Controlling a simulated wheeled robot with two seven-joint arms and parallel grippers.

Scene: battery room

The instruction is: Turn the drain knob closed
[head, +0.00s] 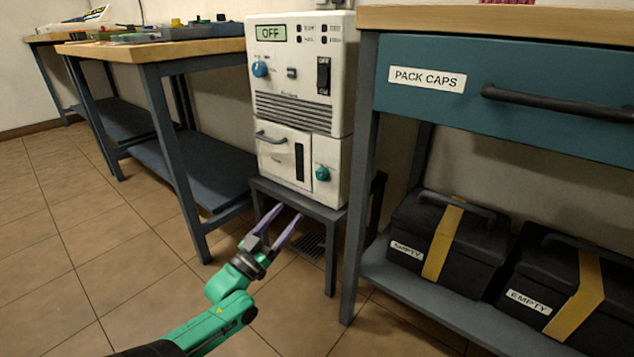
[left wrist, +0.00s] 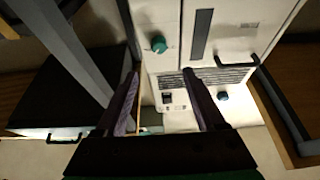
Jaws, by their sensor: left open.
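A white machine (head: 298,120) stands on a low grey stand (head: 315,207). A teal knob (head: 322,173), apparently the drain knob, is low on its front, right of a small drawer-like panel with a handle. It also shows in the left wrist view (left wrist: 158,44), where the machine appears upside down. Its label is too small to read. My left gripper (head: 282,218) is open and empty, below and in front of the machine, apart from the knob. In the left wrist view the two fingers (left wrist: 162,76) point toward the machine front. My right gripper is not in view.
A workbench (head: 152,53) stands left. A teal drawer labelled PACK CAPS (head: 505,97) and black cases (head: 447,240) are right. The floor at left is clear.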

